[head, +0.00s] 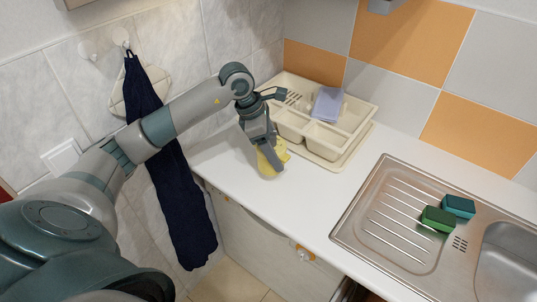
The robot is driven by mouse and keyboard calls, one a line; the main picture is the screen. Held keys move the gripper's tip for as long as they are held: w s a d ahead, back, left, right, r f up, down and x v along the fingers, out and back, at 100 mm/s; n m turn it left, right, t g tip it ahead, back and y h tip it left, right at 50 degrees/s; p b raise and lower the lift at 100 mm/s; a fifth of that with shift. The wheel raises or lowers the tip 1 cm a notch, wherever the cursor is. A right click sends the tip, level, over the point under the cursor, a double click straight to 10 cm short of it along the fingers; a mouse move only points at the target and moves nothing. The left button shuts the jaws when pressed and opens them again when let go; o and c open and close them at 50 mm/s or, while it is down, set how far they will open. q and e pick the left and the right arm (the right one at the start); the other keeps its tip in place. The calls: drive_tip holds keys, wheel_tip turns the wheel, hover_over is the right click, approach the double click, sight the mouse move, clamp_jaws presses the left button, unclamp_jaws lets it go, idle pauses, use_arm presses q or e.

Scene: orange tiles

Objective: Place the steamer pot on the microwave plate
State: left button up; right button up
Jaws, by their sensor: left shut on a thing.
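My left gripper (271,163) reaches down over the white counter in front of the dish rack. It is shut on a yellow thing (282,149), which is partly hidden behind the fingers. The yellow thing is at or just above the counter top; I cannot tell if it touches it. Its shape is too covered to say whether it is the steamer pot. No microwave or microwave plate can be made out in the head view. My right gripper is out of view.
A cream dish rack (362,124) with a lilac item (327,104) stands against the back wall. A steel sink (385,215) with green (437,220) and teal (459,206) sponges is at right. A dark towel (178,190) hangs at left. Bare counter (310,196) lies between gripper and sink.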

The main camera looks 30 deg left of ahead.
use_arm(q)
drive_tip(key=shift+w+a+f+p, duration=0.2)
drive_tip(key=shift+a+f, duration=0.2)
drive_tip(key=shift+a, duration=0.25)
drive_tip(key=shift+w+a+f+p, duration=0.15)
drive_tip(key=shift+a+f, duration=0.2)
drive_tip(key=shift+a, duration=0.3)
drive_tip(key=shift+s+f+p, duration=0.1)
drive_tip(key=shift+f+p, duration=0.3)
drive_tip(key=shift+p, duration=0.05)
drive_tip(key=shift+f+p, duration=0.8)
drive_tip(key=shift+f, duration=0.75)
drive_tip(key=shift+f, duration=0.15)
drive_tip(key=o, duration=1.4)
